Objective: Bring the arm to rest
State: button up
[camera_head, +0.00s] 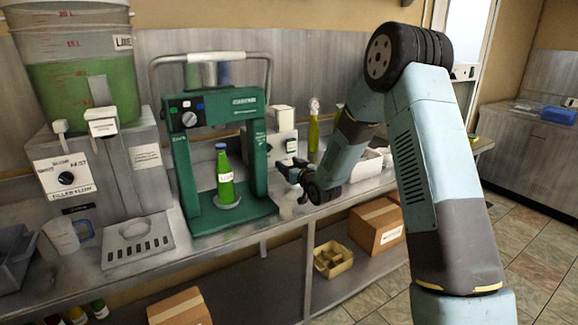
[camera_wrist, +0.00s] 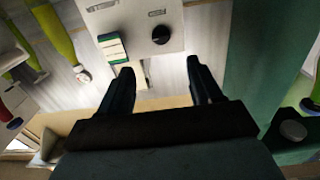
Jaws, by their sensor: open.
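My arm reaches over the counter from the right in the head view. My gripper (camera_head: 284,172) is just right of the green machine's right post. In the wrist view my gripper (camera_wrist: 163,78) has its two dark fingers spread apart with nothing held between them. A green bottle (camera_head: 225,178) stands upright on the round plate of the green machine (camera_head: 229,104), left of my gripper. In the wrist view the green machine's post (camera_wrist: 254,70) is close on the right of my fingers. A white device with a black knob (camera_wrist: 140,25) is ahead of the fingertips.
A large tank of green liquid (camera_head: 85,85) stands above a filler unit (camera_head: 100,165) at the left. A blue-handled jug (camera_head: 63,237) sits in front of it. An upright green bottle (camera_head: 313,136) stands behind my arm. Cardboard boxes (camera_head: 377,228) are on the shelf below.

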jog(key=s+d+r+m+g+h, duration=0.15)
jog(key=s+d+r+h, duration=0.25)
jog(key=s+d+r, duration=0.4)
jog(key=s+d+r+m+g+h, duration=0.1)
jog(key=s+d+r+g+h, duration=0.2)
jog(key=s+d+r, duration=0.5)
jog(key=s+d+r+m+g, duration=0.1)
jog(key=s+g, duration=0.1)
jog(key=s, duration=1.5)
jog(key=s+d+r+m+g+h, duration=0.1)
jog(key=s+d+m+g, duration=0.1)
jog(key=s, duration=1.4)
jog(key=shift+s+d+g, duration=0.3)
jog(key=shift+s+g, duration=0.05)
jog(key=shift+g, duration=0.5)
